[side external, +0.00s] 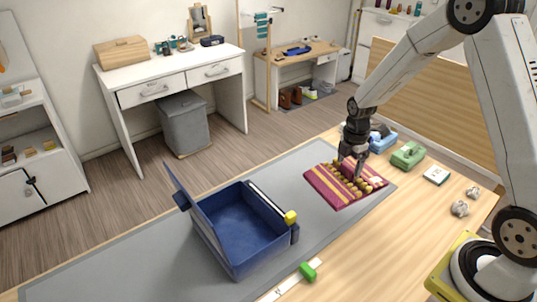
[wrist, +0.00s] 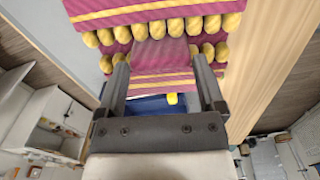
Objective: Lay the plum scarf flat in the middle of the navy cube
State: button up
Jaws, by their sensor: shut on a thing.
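The plum scarf (side external: 324,186), with yellow stripes and knobbly yellow tassels, is folded flat at the right end of the grey mat. My gripper (side external: 353,174) is over its middle, pointing down, and is shut on it. In the wrist view the scarf (wrist: 150,12) fills the top, with a plum part between my fingers (wrist: 164,62). The navy cube (side external: 262,261) is an open box left of the scarf, its lid raised on the left side and its inside looking empty. Part of it shows in the wrist view (wrist: 145,104).
Behind and right of the scarf are a blue item (side external: 383,142), a green item (side external: 407,155), a white box (side external: 436,175) and grey knobs (side external: 460,208). The mat (side external: 120,262) is clear at left.

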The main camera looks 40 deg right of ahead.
jog(key=w+a+r+m, duration=0.2)
jog(key=w+a+m, duration=0.65)
jog(key=a, duration=0.45)
notch_tip(320, 180, up, 3)
jog(key=m, duration=0.8)
send_over(239, 235)
jog(key=shift+r, duration=0.2)
jog(key=shift+d, duration=0.1)
notch_tip(239, 235, down, 14)
jog(key=shift+f, duration=0.15)
jog(key=shift+f, duration=1.85)
